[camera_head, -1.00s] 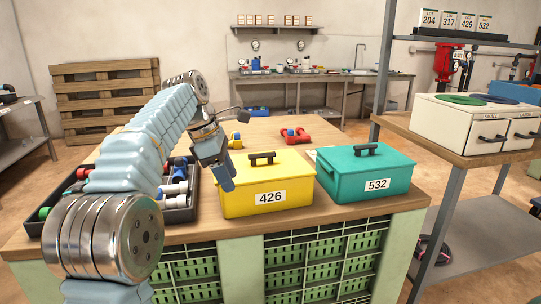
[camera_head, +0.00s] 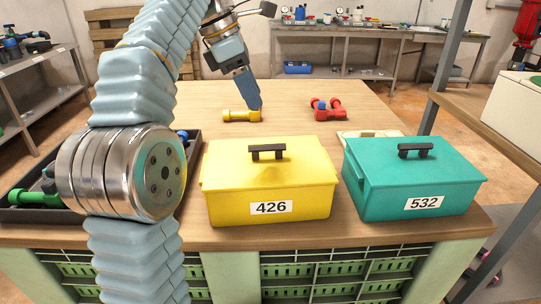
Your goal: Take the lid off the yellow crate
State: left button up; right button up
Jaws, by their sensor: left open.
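The yellow crate (camera_head: 270,208) stands at the front of the wooden table, labelled 426. Its yellow lid (camera_head: 305,155) is on it, with a black handle (camera_head: 267,152) on top. My left gripper (camera_head: 256,106) is above and behind the crate, pointing down near a yellow fitting on the table. It is open and apart from the lid and its handle. My right gripper is not in view.
A teal crate (camera_head: 412,190) labelled 532 stands to the right, with a narrow gap between the crates. A yellow fitting (camera_head: 241,116) and red fittings (camera_head: 328,109) lie behind. A dark tray (camera_head: 193,150) is at left, partly hidden by my arm.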

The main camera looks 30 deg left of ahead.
pick_arm(q)
send_over(272, 145)
jog(key=a, duration=0.2)
jog(key=f, duration=0.6)
jog(key=shift+s, duration=0.2)
jog(key=shift+s+b+x, duration=0.25)
jog(key=shift+b+x, duration=0.2)
jog(key=shift+x, duration=0.9)
jog(key=shift+s+b+x, duration=0.2)
jog(key=shift+b+x, duration=0.2)
jog(key=shift+x, duration=1)
grip_shut()
